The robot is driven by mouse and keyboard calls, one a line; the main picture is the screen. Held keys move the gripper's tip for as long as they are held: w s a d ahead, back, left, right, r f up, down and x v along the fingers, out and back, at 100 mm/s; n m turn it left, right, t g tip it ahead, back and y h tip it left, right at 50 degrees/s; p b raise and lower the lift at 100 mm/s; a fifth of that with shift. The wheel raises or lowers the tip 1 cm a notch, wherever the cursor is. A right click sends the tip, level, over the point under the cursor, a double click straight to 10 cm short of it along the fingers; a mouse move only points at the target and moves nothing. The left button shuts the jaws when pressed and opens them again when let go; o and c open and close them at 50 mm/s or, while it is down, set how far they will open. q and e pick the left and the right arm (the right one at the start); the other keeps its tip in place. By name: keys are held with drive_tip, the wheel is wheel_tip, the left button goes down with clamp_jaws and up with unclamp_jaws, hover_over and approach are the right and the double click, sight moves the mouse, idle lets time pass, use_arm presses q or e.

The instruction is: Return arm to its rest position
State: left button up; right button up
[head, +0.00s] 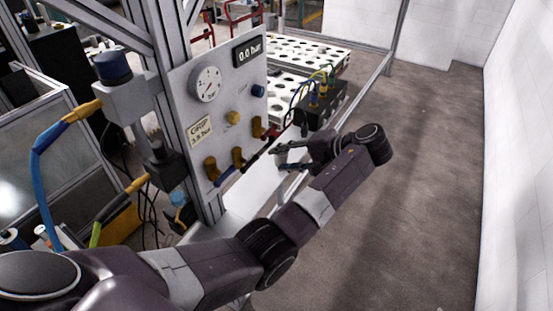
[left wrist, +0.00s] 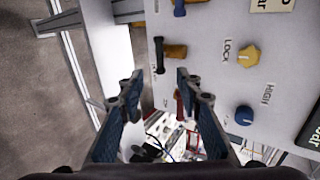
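My left arm reaches in from the lower left of the head view, and its gripper (head: 282,157) is in front of the lower right part of the grey control panel (head: 225,100). In the left wrist view the two fingers (left wrist: 160,95) are spread apart with nothing between them. The panel carries a gauge (head: 207,83), a display (head: 247,50) reading 0.0 bar, and a yellow knob (head: 233,118). Several brass fittings (head: 238,158) line its lower edge. I cannot tell how far the fingers are from the panel. My right gripper is not in view.
A black box (head: 322,103) with coloured cables stands just beyond the gripper. White perforated tables (head: 305,52) lie behind it. A metal frame post (head: 172,60) and a blue hose (head: 42,165) are at left. The floor (head: 410,190) at right is clear up to the white wall.

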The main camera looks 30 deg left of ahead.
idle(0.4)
use_arm(q)
drive_tip(key=s+f+m+t+h+b, duration=0.1)
drive_tip(key=s+f+m+h+b, duration=0.15)
drive_tip(key=f, duration=1.45)
drive_tip(key=s+f+m+h+b, duration=0.2)
drive_tip(key=s+f+b, duration=0.15)
drive_tip(key=f, duration=1.45)
drive_tip(key=s+d+f+h+b, duration=0.1)
drive_tip(key=s+d+f+h, duration=0.1)
drive_tip(key=s+f, duration=0.7)
drive_tip(key=s+d+f+h+b, duration=0.15)
drive_tip(key=s+f, duration=0.45)
drive_tip(key=f, duration=0.6)
drive_tip(key=s+f+n+h+b, duration=0.1)
drive_tip(key=s+f, duration=0.4)
drive_tip(key=s, duration=0.5)
drive_tip(key=s+f+n+h+b, duration=0.1)
drive_tip(key=s+f+b, duration=0.1)
drive_tip(key=s+f, duration=0.4)
drive_tip(key=s+f+n+h+b, duration=0.1)
drive_tip(key=s+f, duration=0.4)
drive_tip(key=s, duration=1)
drive_tip(key=shift+a+f+g+b, duration=0.15)
drive_tip(key=shift+a+g+b, duration=0.2)
drive_tip(key=shift+b, duration=0.4)
